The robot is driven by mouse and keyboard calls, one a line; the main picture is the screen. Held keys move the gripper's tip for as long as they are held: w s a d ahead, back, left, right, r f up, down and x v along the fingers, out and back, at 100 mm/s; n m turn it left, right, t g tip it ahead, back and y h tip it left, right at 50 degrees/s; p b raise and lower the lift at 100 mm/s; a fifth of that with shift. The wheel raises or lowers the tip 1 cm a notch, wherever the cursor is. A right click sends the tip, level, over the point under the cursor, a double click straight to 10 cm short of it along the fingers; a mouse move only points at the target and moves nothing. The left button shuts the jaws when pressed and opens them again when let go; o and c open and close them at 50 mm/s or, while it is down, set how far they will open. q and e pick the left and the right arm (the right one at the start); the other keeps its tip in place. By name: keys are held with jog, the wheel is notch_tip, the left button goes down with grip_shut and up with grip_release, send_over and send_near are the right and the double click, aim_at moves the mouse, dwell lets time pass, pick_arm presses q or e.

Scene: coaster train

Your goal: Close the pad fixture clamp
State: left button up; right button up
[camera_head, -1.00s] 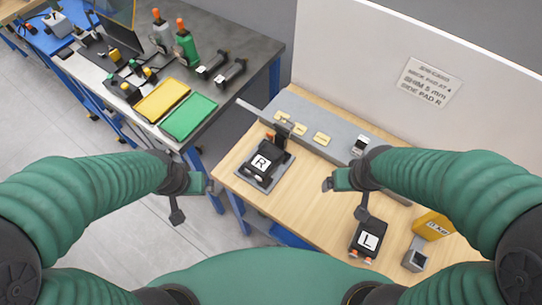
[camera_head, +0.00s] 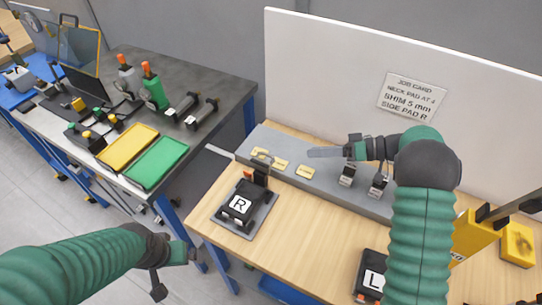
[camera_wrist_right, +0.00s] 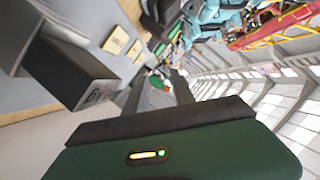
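The fixture (camera_head: 262,222) is a grey plate on the wooden bench, carrying a black pad marked R (camera_head: 238,205). A dark upright part with an orange bit, seemingly its clamp (camera_head: 257,172), stands at the plate's back edge; whether it is closed I cannot tell. My right gripper (camera_head: 328,152) points left above the grey riser, right of the fixture and apart from it. It also shows in the right wrist view (camera_wrist_right: 158,92), where its finger gap is unclear. My left gripper (camera_head: 170,270) hangs low at left, off the bench, its fingers hard to read.
The grey riser (camera_head: 285,178) holds yellow tags (camera_head: 305,172) and small dark-topped blocks (camera_head: 379,186). A pad marked L (camera_head: 370,280) lies near the front, partly behind my right arm. A white job-card board (camera_head: 330,75) stands behind. A tray table (camera_head: 215,85) is at left.

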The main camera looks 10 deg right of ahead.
send_near(264, 162)
jog(key=w+a+f, duration=0.1)
jog(key=w+a, duration=0.1)
jog(key=w+a+f, duration=0.3)
jog(key=w+a, duration=0.1)
jog(key=w, duration=0.1)
jog(key=shift+a+f, duration=0.15)
jog(key=shift+a, duration=0.2)
jog(key=shift+s, duration=0.1)
grip_shut()
